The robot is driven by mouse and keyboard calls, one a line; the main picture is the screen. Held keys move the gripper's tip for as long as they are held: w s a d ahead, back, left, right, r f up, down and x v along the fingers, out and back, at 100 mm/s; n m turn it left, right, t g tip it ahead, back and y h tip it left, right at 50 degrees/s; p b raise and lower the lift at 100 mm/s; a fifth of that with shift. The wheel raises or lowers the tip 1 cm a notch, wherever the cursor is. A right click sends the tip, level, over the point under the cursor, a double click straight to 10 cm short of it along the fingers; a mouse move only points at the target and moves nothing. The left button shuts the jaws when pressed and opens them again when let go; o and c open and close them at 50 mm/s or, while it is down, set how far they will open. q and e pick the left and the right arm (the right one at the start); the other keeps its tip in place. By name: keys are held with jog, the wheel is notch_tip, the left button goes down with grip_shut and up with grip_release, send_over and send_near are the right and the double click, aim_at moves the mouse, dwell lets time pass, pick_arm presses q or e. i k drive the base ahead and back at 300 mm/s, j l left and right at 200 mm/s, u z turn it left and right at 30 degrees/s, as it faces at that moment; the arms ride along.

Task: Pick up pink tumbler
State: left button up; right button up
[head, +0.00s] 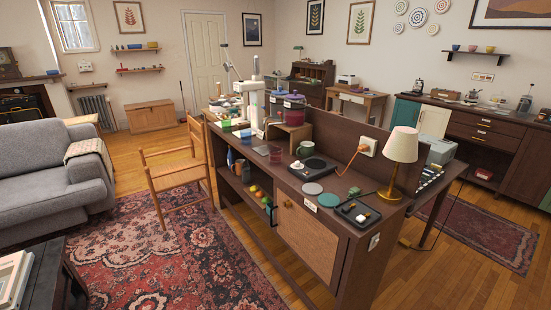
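A small pink, see-through tumbler (275,154) stands on the long dark wooden desk (253,158), near its front edge and left of a dark green mug (305,149). It is small in the picture, and I cannot make out its details. Neither of my grippers is in view.
A black hotplate (314,168), a lamp (401,150), a black tray (357,213) and a purple-red pot (291,107) on a wooden stand are on the desk. A wooden chair (168,180) stands at its left. The patterned rug (160,262) in front has open floor.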

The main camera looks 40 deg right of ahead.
aim_at(274, 153)
jog(key=i+z, duration=0.1)
jog(key=z, duration=1.3)
